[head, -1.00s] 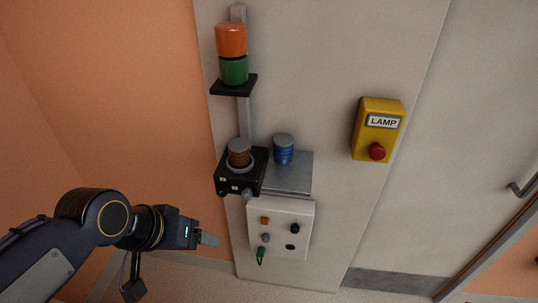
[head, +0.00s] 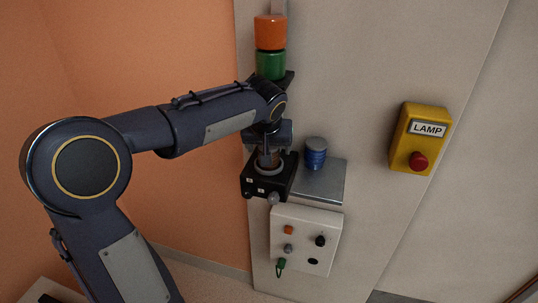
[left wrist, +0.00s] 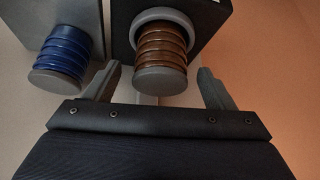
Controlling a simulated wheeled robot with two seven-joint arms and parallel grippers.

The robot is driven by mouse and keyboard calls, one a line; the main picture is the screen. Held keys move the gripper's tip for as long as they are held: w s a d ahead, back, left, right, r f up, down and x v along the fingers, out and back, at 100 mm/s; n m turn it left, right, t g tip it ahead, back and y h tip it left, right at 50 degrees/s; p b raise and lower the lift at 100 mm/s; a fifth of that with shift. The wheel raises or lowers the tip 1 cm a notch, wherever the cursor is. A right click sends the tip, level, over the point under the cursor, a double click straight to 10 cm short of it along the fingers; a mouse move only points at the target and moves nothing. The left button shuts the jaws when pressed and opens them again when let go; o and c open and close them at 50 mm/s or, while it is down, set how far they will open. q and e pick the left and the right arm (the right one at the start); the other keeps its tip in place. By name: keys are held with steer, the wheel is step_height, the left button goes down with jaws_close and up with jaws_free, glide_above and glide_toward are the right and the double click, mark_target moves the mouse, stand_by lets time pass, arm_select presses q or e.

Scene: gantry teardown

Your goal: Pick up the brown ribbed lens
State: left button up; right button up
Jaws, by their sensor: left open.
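The brown ribbed lens (left wrist: 161,48) with a grey cap stands in a grey ring on the black box (head: 262,184) in the left wrist view. In the head view only a small part of the lens (head: 268,160) shows beneath my left gripper. My left gripper (left wrist: 160,84) is open, one finger on each side of the lens's capped end, with gaps between fingers and lens. In the head view the left gripper (head: 269,150) reaches over the black box from above. My right gripper is not in view.
A blue ribbed lens (head: 316,154) stands on the grey metal shelf (head: 318,188) beside the black box. Orange (head: 270,33) and green (head: 270,65) lenses are stacked above. A white control panel (head: 305,225) hangs below. A yellow lamp box (head: 418,139) is at right.

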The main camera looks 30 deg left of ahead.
arm_select(q)
steer(key=shift+x, duration=1.2)
steer(key=c, duration=1.1)
steer(key=shift+r, duration=0.1)
